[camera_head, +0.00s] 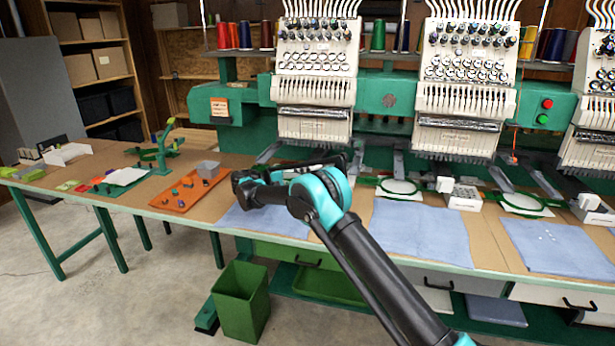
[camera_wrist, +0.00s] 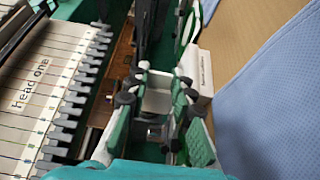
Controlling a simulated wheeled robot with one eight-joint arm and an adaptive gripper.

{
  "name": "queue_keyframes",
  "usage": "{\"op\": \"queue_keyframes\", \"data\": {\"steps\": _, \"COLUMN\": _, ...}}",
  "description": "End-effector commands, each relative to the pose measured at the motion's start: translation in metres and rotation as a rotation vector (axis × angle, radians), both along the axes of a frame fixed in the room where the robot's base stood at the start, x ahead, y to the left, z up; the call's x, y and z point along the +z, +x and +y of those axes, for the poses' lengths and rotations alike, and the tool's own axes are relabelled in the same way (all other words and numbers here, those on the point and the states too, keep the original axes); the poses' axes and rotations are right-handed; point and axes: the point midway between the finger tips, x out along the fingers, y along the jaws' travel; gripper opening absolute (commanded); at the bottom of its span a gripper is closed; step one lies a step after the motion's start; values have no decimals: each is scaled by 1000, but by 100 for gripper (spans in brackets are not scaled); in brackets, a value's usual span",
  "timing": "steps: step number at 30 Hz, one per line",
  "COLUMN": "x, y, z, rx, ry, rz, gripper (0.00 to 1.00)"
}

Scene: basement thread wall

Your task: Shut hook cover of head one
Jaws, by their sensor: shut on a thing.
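Head one (camera_head: 315,65) is the leftmost white embroidery head in the head view. Its "Head one" label (camera_wrist: 30,85) shows at the left of the wrist view. In the wrist view my gripper (camera_wrist: 155,92) is down beside the head's lower edge, its green-padded fingers on either side of a small white piece (camera_wrist: 157,101). The fingers are closed on this piece, which looks like the hook cover. A metal part (camera_wrist: 154,131) shows between the fingers, in front of the white piece. In the head view my arm hides this spot, and the cover's angle is unclear.
A blue cloth (camera_head: 420,232) lies on the table to the right of my arm, and a green hoop (camera_head: 398,187) sits behind it. An orange tray (camera_head: 188,195) with small parts is at the left. A white box (camera_wrist: 199,73) stands close to my fingers.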

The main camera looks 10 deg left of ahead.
Motion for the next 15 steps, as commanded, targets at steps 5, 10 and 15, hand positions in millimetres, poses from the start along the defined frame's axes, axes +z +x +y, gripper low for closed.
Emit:
{"op": "queue_keyframes", "data": {"steps": 5, "x": -1, "y": 0, "z": 0, "rx": 1, "ry": 1, "rz": 0, "gripper": 30}}
{"op": "queue_keyframes", "data": {"steps": 10, "x": 0, "y": 0, "z": 0, "rx": 1, "ry": 1, "rz": 0, "gripper": 45}}
{"op": "queue_keyframes", "data": {"steps": 15, "x": 0, "y": 0, "z": 0, "rx": 1, "ry": 0, "rz": 0, "gripper": 45}}
